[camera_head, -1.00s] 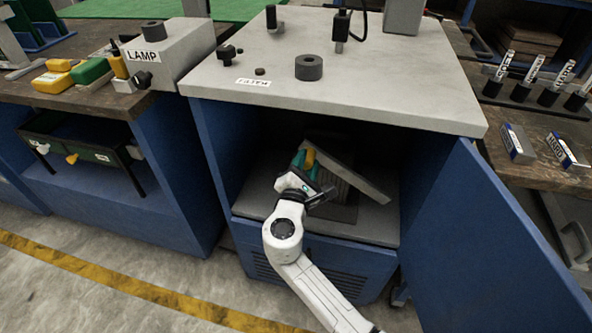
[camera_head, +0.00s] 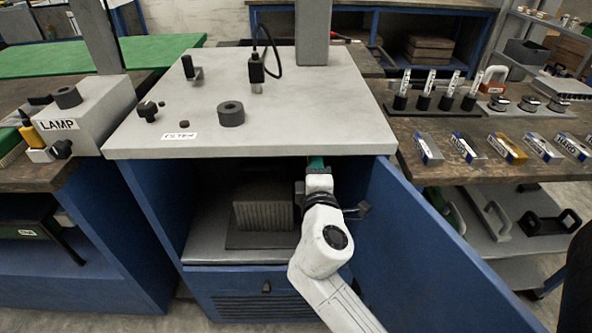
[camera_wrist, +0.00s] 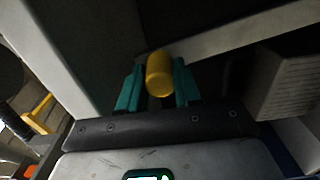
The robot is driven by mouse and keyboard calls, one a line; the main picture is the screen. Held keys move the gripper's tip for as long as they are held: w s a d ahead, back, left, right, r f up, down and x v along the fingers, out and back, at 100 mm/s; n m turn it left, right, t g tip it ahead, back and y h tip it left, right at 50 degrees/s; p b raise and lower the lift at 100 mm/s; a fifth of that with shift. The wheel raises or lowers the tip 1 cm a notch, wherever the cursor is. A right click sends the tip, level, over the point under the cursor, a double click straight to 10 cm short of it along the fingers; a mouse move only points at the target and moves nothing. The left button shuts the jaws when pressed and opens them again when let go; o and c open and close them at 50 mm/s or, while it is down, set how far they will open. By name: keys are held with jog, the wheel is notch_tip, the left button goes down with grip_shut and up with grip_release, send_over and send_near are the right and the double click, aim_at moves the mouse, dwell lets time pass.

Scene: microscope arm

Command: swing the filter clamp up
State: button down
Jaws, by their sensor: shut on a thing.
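My gripper (camera_head: 317,166) is high inside the open cabinet, just under the front edge of the worktop, partly hidden by that edge. In the wrist view my gripper (camera_wrist: 158,88) has its teal fingers on both sides of the yellow grip (camera_wrist: 159,72) of the filter clamp and is shut on it. The clamp's grey bar (camera_wrist: 245,36) runs from near the grip to the upper right. In the head view the clamp is hidden. The ribbed filter block (camera_head: 263,215) sits uncovered on the cabinet shelf, and shows at the right of the wrist view (camera_wrist: 290,85).
The worktop (camera_head: 290,120) hangs close above my gripper. The blue cabinet door (camera_head: 420,250) stands open to the right of my arm. A lamp box (camera_head: 70,128) is at the left. Several small boxes and upright tubes stand on the right bench.

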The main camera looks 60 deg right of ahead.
jog(key=shift+s+d+r+m, duration=0.15)
jog(key=shift+s+d+m, duration=0.3)
jog(key=shift+s, duration=0.3)
jog(key=c, duration=0.8)
grip_release()
